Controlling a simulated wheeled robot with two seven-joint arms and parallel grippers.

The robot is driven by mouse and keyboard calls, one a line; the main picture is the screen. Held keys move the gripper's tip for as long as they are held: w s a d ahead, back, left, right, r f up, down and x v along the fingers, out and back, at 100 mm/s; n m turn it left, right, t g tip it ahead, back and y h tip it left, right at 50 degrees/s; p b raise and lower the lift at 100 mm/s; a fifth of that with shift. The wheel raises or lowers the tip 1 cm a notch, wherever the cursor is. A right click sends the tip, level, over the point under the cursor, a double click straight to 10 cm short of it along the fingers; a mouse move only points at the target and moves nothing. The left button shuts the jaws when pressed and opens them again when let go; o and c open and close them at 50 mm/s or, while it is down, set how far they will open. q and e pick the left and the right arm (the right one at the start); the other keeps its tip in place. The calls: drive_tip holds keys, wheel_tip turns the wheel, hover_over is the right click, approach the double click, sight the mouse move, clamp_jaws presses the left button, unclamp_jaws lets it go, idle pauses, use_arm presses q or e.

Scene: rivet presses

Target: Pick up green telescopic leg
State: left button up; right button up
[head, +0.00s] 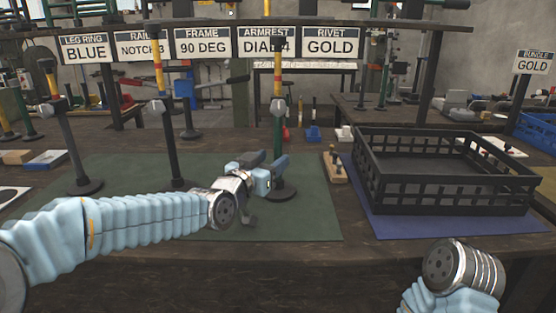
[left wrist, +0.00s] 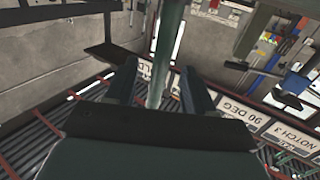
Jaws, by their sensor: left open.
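The green telescopic leg (head: 277,135) stands upright on its round dark base at the right part of the green mat. It has a yellow and red upper section and a grey collar. My left gripper (head: 268,168) is open at its lower part, above the base. In the left wrist view, the green leg (left wrist: 164,55) runs between the two spread fingers, with a gap visible on the left side; contact on the right is unclear. My right arm shows at lower right, but its gripper is not visible.
Two other legs stand on the green mat (head: 230,222), one dark (head: 172,145) and one grey (head: 72,150). A black crate (head: 445,208) sits on a blue mat at right. A small wooden block with pins (head: 334,167) lies between. Label signs (head: 203,45) hang on the rack behind.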

sight(276, 156)
use_arm(q)
drive_tip(key=x, duration=0.6)
drive_tip(key=shift+w, duration=0.1)
drive_tip(key=shift+c, duration=0.3)
clamp_jaws()
